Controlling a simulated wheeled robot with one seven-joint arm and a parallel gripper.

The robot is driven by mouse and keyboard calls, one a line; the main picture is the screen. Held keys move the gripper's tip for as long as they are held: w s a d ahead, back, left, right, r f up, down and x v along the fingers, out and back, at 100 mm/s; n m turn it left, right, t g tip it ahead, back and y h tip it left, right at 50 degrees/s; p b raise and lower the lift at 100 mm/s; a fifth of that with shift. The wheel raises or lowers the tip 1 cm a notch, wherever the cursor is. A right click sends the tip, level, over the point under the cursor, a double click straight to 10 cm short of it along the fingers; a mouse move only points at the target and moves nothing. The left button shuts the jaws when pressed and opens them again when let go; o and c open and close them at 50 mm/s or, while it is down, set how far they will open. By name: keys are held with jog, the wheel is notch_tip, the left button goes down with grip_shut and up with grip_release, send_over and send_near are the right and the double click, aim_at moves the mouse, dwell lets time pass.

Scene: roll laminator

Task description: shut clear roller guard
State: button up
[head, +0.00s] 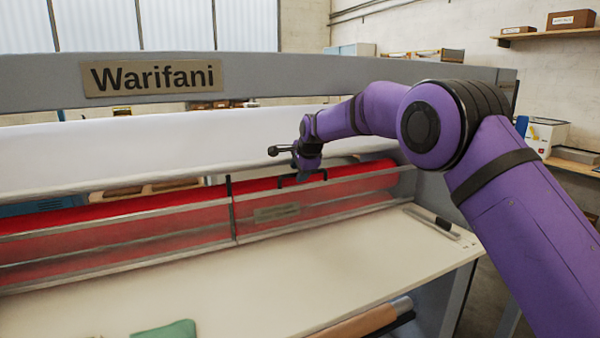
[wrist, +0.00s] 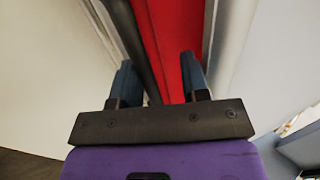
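The clear roller guard (head: 330,199) is a see-through panel in a thin grey metal frame, in front of the red roller (head: 120,209) in the head view. A small plate (head: 277,213) shows on it, and a dark handle-like bar stands at its top edge by my gripper. I cannot tell how far the guard stands open. My gripper (head: 303,176) points down at the guard's upper edge. In the wrist view its two blue-grey fingers (wrist: 158,75) are wide apart, with a dark bar and the red roller showing between and beyond them. Contact is not clear.
The laminator's beam (head: 300,75) crosses behind my arm, with a white roll (head: 130,150) below it. The pale front table (head: 230,285) is mostly clear. A green cloth (head: 165,330) lies at its front, and a dark-and-grey bar-shaped tool (head: 432,221) at its right.

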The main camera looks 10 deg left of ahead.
jog(key=shift+f, duration=0.1)
jog(key=shift+s, duration=0.1)
jog(key=s+d+r, duration=0.1)
jog(key=s+d, duration=0.6)
jog(key=s, duration=0.3)
jog(key=shift+s, duration=0.2)
dwell(0.4)
jog(key=s+d+r+n+h, duration=0.1)
jog(key=s+d+r+n, duration=0.1)
jog(key=s+d+r, duration=0.35)
jog(key=s+d+r+n, duration=0.1)
jog(key=s+d+r, duration=0.2)
jog(key=s+d, duration=0.5)
jog(key=s+d+r+n+h, duration=0.15)
jog(key=s+d+r, duration=0.3)
jog(key=d, duration=0.45)
jog(key=s+d+f+n, duration=0.1)
jog(key=s+d, duration=0.3)
jog(key=s, duration=0.5)
jog(key=s+d+f+n+h, duration=0.1)
jog(key=s+d+f+n, duration=0.1)
jog(key=s+d, duration=0.3)
jog(key=s+d+f+n, duration=0.1)
jog(key=s+d+n, duration=0.2)
jog(key=s, duration=1)
jog(key=shift+s+d+f+n+g, duration=0.25)
jog(key=shift+d+n+g, duration=0.15)
jog(key=shift+d, duration=0.75)
